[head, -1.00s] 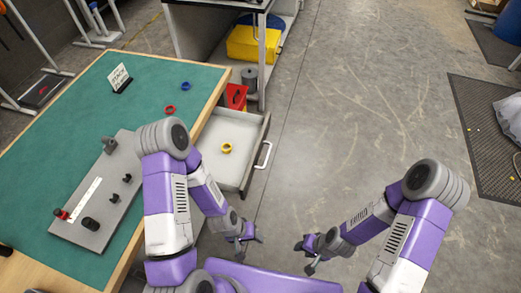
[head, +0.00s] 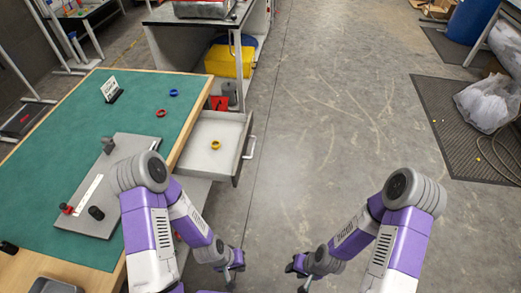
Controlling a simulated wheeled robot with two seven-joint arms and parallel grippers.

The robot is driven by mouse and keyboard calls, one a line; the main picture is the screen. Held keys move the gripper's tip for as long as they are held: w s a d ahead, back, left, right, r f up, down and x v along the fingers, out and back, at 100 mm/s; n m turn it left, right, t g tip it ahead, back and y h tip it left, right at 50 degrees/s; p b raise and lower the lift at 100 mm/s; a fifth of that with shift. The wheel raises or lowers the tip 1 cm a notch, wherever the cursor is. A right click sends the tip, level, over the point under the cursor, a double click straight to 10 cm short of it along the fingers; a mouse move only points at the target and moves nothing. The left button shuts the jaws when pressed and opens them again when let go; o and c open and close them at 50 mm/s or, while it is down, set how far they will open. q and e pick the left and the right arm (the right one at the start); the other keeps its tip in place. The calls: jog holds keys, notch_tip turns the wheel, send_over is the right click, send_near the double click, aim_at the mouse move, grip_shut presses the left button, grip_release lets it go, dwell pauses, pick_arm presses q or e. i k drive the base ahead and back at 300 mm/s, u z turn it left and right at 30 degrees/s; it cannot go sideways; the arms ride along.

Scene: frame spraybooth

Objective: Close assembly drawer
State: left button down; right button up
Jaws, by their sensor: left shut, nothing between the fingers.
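The assembly drawer (head: 202,158) is pulled out from the right side of the green-topped bench (head: 62,141). Its white handle (head: 250,147) is on the right end. A yellow ring (head: 215,145) lies inside the drawer. My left gripper (head: 234,268) is shut and empty, in front of and below the drawer, apart from the handle. My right gripper (head: 296,268) is over the floor to the right, away from the drawer; I cannot tell whether its fingers are open.
On the bench are a red ring (head: 160,113), a blue ring (head: 174,93), a small sign (head: 111,89) and a grey fixture plate (head: 105,190). A yellow box (head: 228,61) is under the back table. The floor (head: 340,150) right of the drawer is clear.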

aim_at(197, 158)
jog(key=z, duration=0.85)
jog(key=i, duration=1)
jog(key=u, duration=0.3)
